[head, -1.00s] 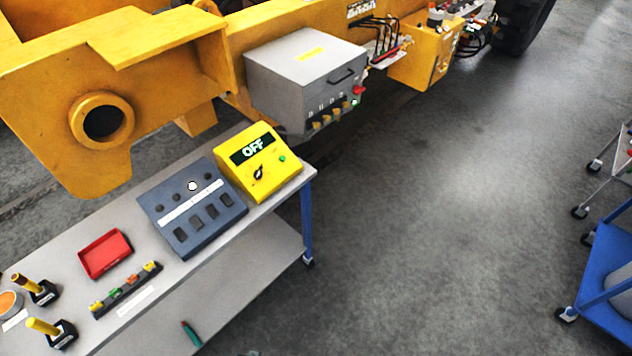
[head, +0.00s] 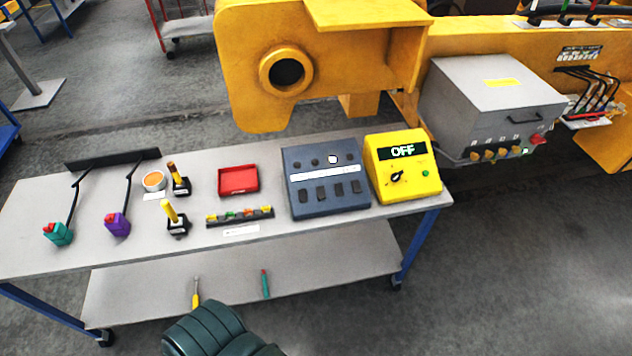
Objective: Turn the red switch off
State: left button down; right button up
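A small red switch (head: 537,139) sits at the right end of the front face of the grey box (head: 480,103), which is mounted on the yellow machine. It is beside a small green light (head: 525,151) and a row of yellow knobs (head: 489,154). Its exact position is too small to tell. A yellow box (head: 410,180) on the bench shows OFF on its display (head: 402,151), with a black knob (head: 397,176) and a green light below.
The grey bench (head: 330,232) holds a dark switch panel (head: 325,208), a red tray (head: 238,180), yellow-handled levers (head: 172,214), and teal (head: 57,235) and purple (head: 117,226) items on cables. The yellow machine (head: 340,60) stands behind the bench. The floor at lower right is open.

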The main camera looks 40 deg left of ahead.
aim_at(536, 140)
jog(key=i+l+z, duration=0.35)
jog(key=i, duration=0.15)
jog(key=i+l+z, duration=0.2)
jog(key=i+z, duration=0.15)
jog(key=i, duration=0.2)
jog(key=i+z, duration=0.35)
jog(key=i, duration=0.2)
jog(key=i+l+u, duration=0.15)
jog(key=i+u, duration=0.15)
jog(key=i, duration=0.25)
jog(key=i+l+u, duration=0.2)
jog(key=i+u, duration=0.15)
jog(key=i, duration=0.15)
